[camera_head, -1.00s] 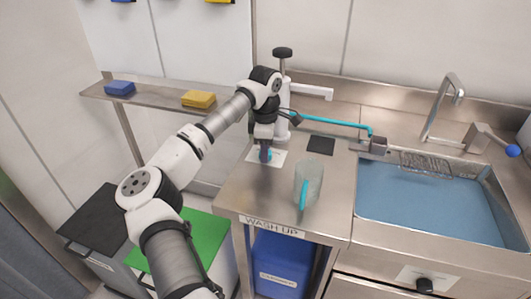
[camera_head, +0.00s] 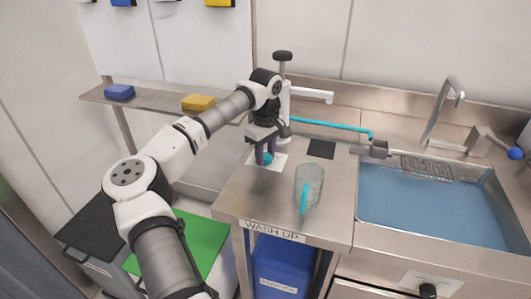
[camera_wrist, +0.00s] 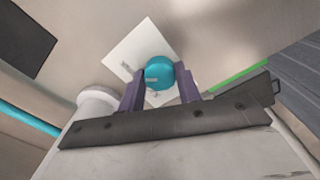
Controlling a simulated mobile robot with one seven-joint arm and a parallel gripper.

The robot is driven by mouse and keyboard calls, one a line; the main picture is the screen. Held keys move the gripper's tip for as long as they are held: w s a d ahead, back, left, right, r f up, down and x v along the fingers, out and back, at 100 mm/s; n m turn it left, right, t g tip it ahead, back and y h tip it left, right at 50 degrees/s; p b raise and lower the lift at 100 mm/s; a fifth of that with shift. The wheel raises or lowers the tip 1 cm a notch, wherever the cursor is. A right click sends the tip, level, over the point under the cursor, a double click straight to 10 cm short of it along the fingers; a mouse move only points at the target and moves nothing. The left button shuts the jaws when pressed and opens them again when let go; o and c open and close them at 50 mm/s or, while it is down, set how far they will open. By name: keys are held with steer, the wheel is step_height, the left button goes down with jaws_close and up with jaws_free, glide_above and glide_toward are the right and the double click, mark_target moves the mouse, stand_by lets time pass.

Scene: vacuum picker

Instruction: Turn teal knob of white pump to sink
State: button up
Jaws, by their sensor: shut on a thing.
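The white pump (camera_head: 284,101) stands upright at the back of the steel counter, with a black top and a white spout pointing right. The teal knob (camera_head: 266,159) is low in front of it, above a white square. In the wrist view the teal knob (camera_wrist: 160,73) sits between the two purple fingers. My gripper (camera_head: 264,152) points down and is shut on the teal knob; it also shows in the wrist view (camera_wrist: 160,85). My wrist hides the lower part of the pump. A teal pipe (camera_head: 335,125) runs right toward the sink (camera_head: 367,220).
A clear jug (camera_head: 311,178) with a teal handle stands on the counter right of my gripper. A black square (camera_head: 321,148) lies behind it. A shelf (camera_head: 150,97) with blue and yellow sponges is at left. The counter's front middle is clear.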

mark_target(266, 155)
stand_by(0.4)
steer(key=o, duration=1)
steer(key=shift+c, duration=0.2)
step_height(266, 155, up, 14)
steer(key=b, duration=0.1)
steer(key=shift+b, duration=0.35)
